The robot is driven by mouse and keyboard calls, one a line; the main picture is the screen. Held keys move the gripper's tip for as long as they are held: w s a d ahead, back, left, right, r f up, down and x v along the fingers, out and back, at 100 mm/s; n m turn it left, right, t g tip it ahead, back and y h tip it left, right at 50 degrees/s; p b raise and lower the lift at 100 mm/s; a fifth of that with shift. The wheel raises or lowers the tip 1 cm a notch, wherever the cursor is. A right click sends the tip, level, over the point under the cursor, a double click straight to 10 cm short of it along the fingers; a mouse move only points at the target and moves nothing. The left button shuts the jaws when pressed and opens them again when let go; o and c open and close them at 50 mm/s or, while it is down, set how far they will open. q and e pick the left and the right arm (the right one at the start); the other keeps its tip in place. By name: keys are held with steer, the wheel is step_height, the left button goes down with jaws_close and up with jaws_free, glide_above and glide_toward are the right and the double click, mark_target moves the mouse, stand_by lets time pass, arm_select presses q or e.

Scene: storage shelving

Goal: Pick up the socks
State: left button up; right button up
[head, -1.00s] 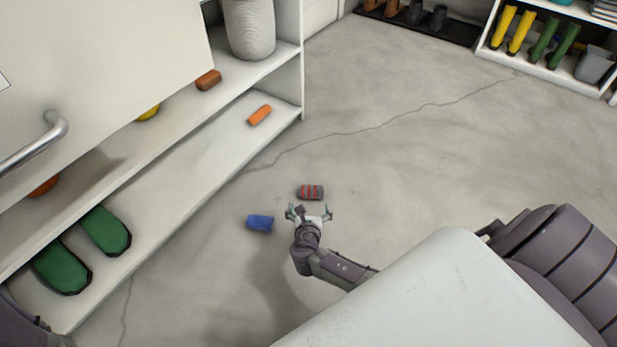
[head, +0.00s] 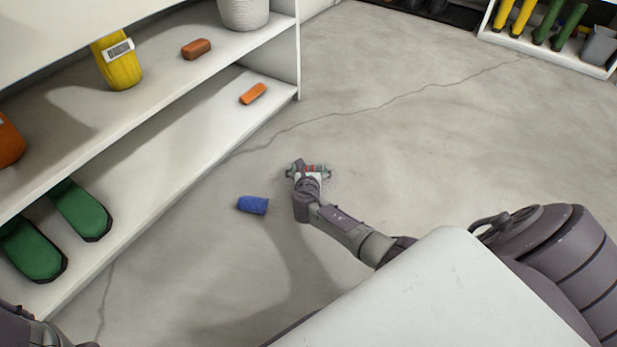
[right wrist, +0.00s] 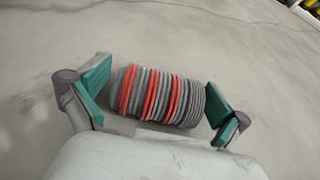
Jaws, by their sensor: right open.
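The grey-and-red striped socks, a rolled bundle (right wrist: 160,95), lie on the floor between the open fingers of my right gripper (right wrist: 158,105) in the right wrist view. Gaps show between the bundle and both finger pads. In the head view the right gripper (head: 308,172) covers most of the striped bundle (head: 316,167). A blue rolled bundle (head: 252,205), which may also be socks, lies on the floor to the left of the right gripper. My left gripper cannot be made out; only part of an arm shows at the lower left.
A white shelf unit (head: 175,150) stands at the left, holding green shoes (head: 80,210), an orange item (head: 253,93), a brown item (head: 196,49) and a yellow container (head: 118,65). A boot rack (head: 550,45) stands at the back right.

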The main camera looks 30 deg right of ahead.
steer(key=shift+w+d, duration=0.1)
steer(key=shift+w, duration=0.05)
steer(key=c, duration=0.8)
steer(key=shift+r, duration=0.1)
